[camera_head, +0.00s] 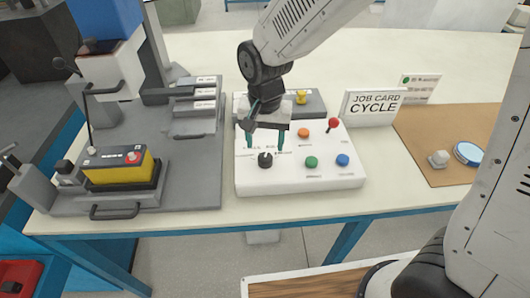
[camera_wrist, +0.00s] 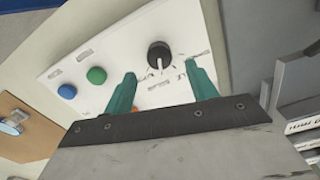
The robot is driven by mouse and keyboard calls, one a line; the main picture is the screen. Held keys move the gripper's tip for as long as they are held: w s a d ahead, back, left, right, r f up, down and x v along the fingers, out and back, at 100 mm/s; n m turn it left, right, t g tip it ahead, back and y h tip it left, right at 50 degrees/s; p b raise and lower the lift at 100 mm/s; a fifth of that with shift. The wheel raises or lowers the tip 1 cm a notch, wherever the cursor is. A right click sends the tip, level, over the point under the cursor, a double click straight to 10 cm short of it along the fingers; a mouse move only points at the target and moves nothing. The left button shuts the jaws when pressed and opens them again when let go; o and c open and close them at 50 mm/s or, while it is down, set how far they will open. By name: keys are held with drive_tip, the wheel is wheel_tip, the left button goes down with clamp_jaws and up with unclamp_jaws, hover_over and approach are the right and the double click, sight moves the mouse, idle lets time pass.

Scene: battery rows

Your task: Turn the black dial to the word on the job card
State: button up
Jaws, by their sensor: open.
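The black dial (camera_head: 265,160) sits on the front left of the white control panel (camera_head: 300,180). In the wrist view the dial (camera_wrist: 159,55) lies beyond the fingertips, with a white pointer line on it. The words around it are too small to read. The job card (camera_head: 373,108) stands upright behind the panel and reads "JOB CARD CYCLE". My gripper (camera_head: 266,147) is open above the panel, its two green fingers pointing down on either side of the dial in the head view. In the wrist view my gripper (camera_wrist: 167,80) is empty and apart from the dial.
The panel also carries an orange button (camera_head: 304,133), a green button (camera_head: 311,162), a blue button (camera_head: 342,160) and a red-knobbed lever (camera_head: 334,123). A yellow and black battery (camera_head: 117,165) sits in a fixture at left. A brown mat (camera_head: 430,130) lies at right.

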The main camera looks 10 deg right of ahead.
sight(265, 157)
wheel_tip(265, 157, down, 5)
drive_tip(key=shift+f, duration=0.1)
idle(0.3)
drive_tip(key=c, duration=1)
